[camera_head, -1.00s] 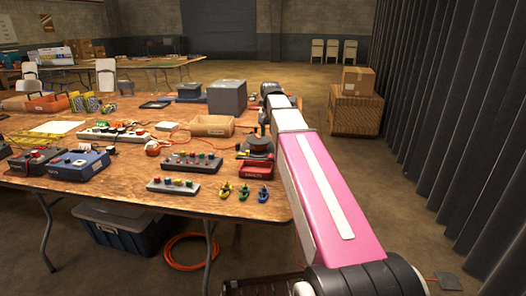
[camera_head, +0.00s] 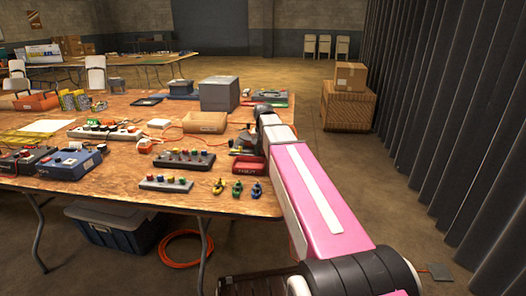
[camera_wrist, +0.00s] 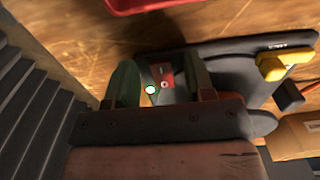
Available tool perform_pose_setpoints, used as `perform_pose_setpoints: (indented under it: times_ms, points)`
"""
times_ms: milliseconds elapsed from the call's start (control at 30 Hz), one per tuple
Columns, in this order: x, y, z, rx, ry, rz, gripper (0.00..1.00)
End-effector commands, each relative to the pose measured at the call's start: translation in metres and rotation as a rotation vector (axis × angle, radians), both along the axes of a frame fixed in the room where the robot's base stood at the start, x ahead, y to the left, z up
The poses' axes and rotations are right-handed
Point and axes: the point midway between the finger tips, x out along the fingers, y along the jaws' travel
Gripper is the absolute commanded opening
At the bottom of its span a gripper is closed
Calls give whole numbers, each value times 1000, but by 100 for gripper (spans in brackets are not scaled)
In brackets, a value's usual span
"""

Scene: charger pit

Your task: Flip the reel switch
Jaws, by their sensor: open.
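In the wrist view, my gripper (camera_wrist: 160,82) is open, its two dark fingers standing either side of a gap. A small red plate (camera_wrist: 164,76) with a pale round spot shows in that gap on a dark body. A white disc with a green rim (camera_wrist: 150,90) sits just below it, partly behind the gripper. I cannot tell which of these is the reel switch, or whether the fingers touch anything. In the head view, my arm covers most of the cable reel at the table's right edge, and my gripper is hidden.
A red box (camera_head: 249,166) lies near the arm, with several coloured clips in front. In the wrist view, a yellow part (camera_wrist: 286,64) lies right of the fingers.

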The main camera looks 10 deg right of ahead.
Motion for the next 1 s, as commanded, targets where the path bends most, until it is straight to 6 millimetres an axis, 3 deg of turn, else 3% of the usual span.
perform_pose_setpoints:
  times_ms: [233, 300, 400, 600, 1000]
  points:
    - [0, 0, 0, 0, 0, 0, 49]
    - [0, 0, 0, 0, 0, 0, 26]
    - [0, 0, 0, 0, 0, 0, 0]
    - [3, 0, 0, 7, 21, -1, 0]
    - [8, -2, 3, 79, 238, 0, 0]
